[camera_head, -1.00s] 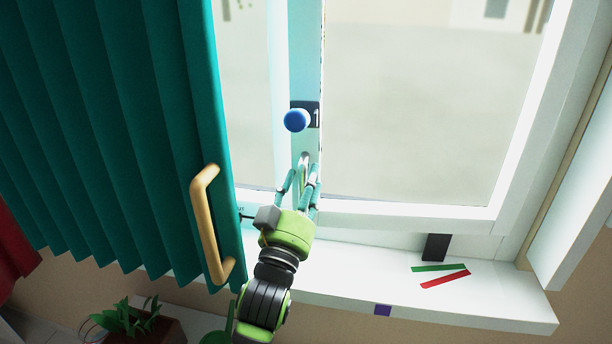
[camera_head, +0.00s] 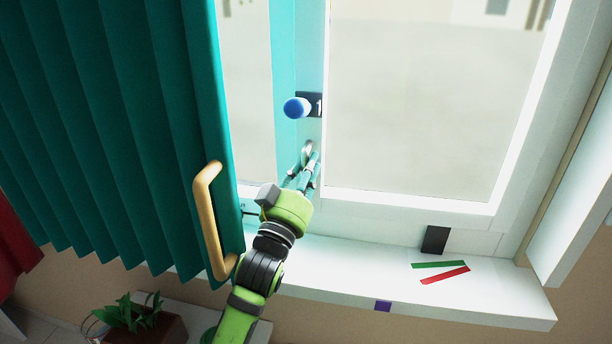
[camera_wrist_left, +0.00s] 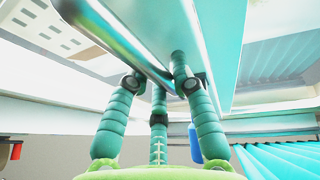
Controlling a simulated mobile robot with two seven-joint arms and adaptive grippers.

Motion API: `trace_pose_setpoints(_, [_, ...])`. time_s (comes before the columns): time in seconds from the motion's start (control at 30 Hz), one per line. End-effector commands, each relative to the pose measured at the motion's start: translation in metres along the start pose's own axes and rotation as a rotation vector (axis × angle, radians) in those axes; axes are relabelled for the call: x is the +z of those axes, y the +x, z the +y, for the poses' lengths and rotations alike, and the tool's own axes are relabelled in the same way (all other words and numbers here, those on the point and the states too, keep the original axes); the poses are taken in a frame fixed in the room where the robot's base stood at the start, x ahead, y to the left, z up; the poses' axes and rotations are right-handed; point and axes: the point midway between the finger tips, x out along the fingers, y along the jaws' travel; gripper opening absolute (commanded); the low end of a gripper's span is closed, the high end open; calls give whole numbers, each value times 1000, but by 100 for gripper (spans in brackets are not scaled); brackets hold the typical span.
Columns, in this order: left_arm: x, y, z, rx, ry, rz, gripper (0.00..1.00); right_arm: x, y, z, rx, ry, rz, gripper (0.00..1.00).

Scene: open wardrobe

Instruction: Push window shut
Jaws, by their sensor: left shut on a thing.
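The window (camera_head: 400,202) has a white frame and a large pane, with a blue knob (camera_head: 296,108) on a dark plate on its left upright. A grey metal handle (camera_head: 307,150) sits below the knob. My left gripper (camera_head: 307,168) has its teal fingers closed at this handle, low on the window's left side. In the left wrist view, the fingers (camera_wrist_left: 160,75) press up around a shiny metal bar (camera_wrist_left: 115,35) beside a pale teal panel. The exact grip is partly hidden. My right gripper is not in view.
A teal pleated curtain or shutter (camera_head: 110,130) with a tan handle (camera_head: 205,220) stands close left of my arm. The white sill (camera_head: 370,268) carries a green strip (camera_head: 440,264) and a red strip (camera_head: 445,275). A potted plant (camera_head: 130,315) is at lower left.

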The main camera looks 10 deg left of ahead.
Motion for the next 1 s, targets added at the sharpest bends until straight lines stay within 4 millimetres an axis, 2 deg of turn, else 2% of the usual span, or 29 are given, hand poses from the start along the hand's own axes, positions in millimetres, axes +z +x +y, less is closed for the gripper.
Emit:
trace_pose_setpoints(0.3, [1,3,-3,5,-6,0,11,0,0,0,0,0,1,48])
trace_pose_setpoints(0.33, [0,3,-3,4,-6,0,28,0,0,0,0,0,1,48])
trace_pose_setpoints(0.4, [0,3,-3,4,-6,0,49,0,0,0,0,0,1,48])
trace_pose_setpoints(0.77, [2,0,-3,3,-5,-2,49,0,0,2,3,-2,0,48])
trace_pose_setpoints(0.87, [2,-11,-3,3,-5,-3,49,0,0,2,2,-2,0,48])
trace_pose_setpoints(1.0, [3,-35,-3,3,-6,-4,49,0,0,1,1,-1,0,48])
